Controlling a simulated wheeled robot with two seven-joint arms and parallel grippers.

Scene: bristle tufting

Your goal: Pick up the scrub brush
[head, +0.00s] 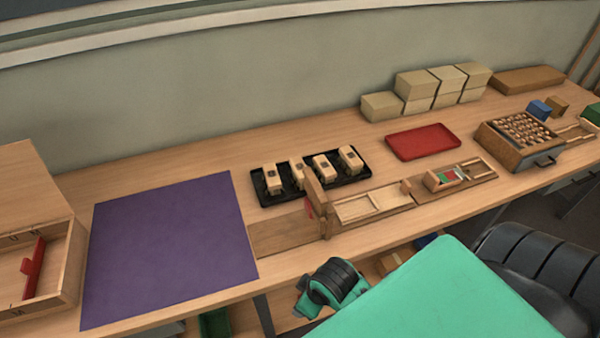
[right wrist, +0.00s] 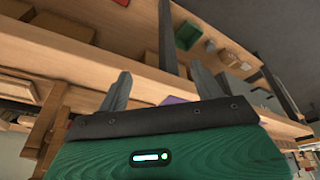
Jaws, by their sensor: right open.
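I cannot single out the scrub brush for sure. Several small pale wooden blocks with dark marks, one of them (head: 272,178), stand on a black tray (head: 262,199) in the middle of the table in the head view; they are too small to tell whether they carry bristles. My right gripper (right wrist: 162,90) shows in the right wrist view with its two grey fingers wide apart and nothing between them. It points at the bench's edge and lower shelf, away from the blocks. My left gripper is in neither view.
A purple mat (head: 165,250) lies bare at left, beside a wooden box (head: 66,262) with a red piece (head: 34,268). A wooden fixture (head: 285,232) stands before the black tray. A red tray (head: 423,142), stacked tan boxes (head: 381,106) and a pegged wooden box (head: 505,153) stand right.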

